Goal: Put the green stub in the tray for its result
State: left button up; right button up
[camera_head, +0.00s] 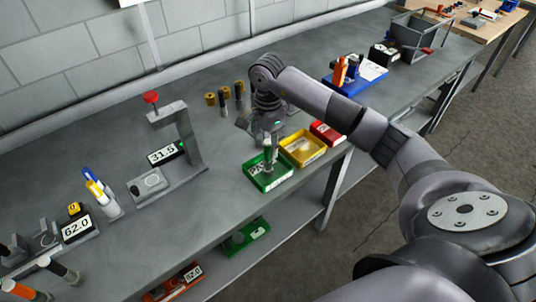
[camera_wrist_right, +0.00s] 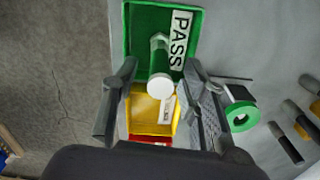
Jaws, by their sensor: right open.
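The green stub (camera_wrist_right: 159,60), a cylinder with a white round end, shows between the spread fingers of my right gripper (camera_wrist_right: 160,72) in the wrist view. It is over or in the green tray (camera_head: 252,181), whose label reads PASS; the tray also shows in the wrist view (camera_wrist_right: 134,35). In the head view the stub (camera_head: 268,158) looks upright within the tray's outline, below my right gripper (camera_head: 266,138). The right gripper is open, with gaps beside the stub. Whether the stub's lower end touches the tray floor is unclear. My left gripper is out of view.
A yellow tray (camera_head: 318,157) and a red tray (camera_head: 331,140) stand beside the green one. A press (camera_head: 190,145) with a red knob and a display reading 31.5 stands left. Several dark, brown-topped cylinders (camera_head: 225,95) stand behind. Bare bench lies between press and green tray.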

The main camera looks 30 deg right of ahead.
notch_tip(320, 180, up, 6)
jog(key=shift+r+b, duration=0.25)
jog(key=shift+b, duration=0.65)
jog(key=shift+r, duration=0.7)
